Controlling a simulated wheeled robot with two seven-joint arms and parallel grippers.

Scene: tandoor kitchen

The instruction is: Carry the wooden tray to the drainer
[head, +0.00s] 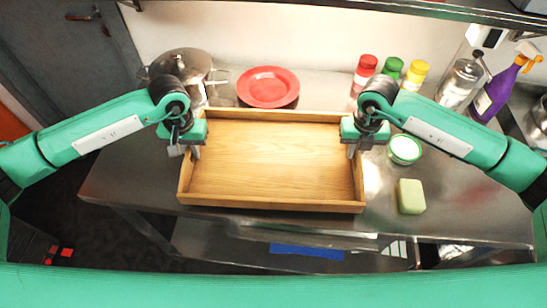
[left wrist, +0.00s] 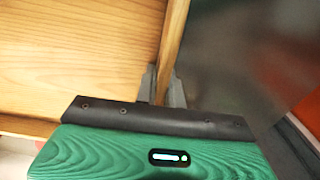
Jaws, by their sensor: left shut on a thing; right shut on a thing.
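The wooden tray (head: 275,165) is empty and sits at the front of the steel counter, its near edge close to the counter's front edge. I cannot tell whether it touches the counter. My left gripper (head: 194,152) is shut on the tray's left wall; in the left wrist view its fingers (left wrist: 162,88) straddle the tray's wall (left wrist: 172,45). My right gripper (head: 352,150) is shut on the tray's right wall. I cannot make out a drainer in these views.
On the steel counter (head: 460,210) stand a metal pot (head: 190,65), a red plate (head: 268,87), bottles with red (head: 365,70), green and yellow caps, a white-green bowl (head: 404,149), a pale green sponge (head: 411,196) and a purple spray bottle (head: 495,92). A shelf runs above the back.

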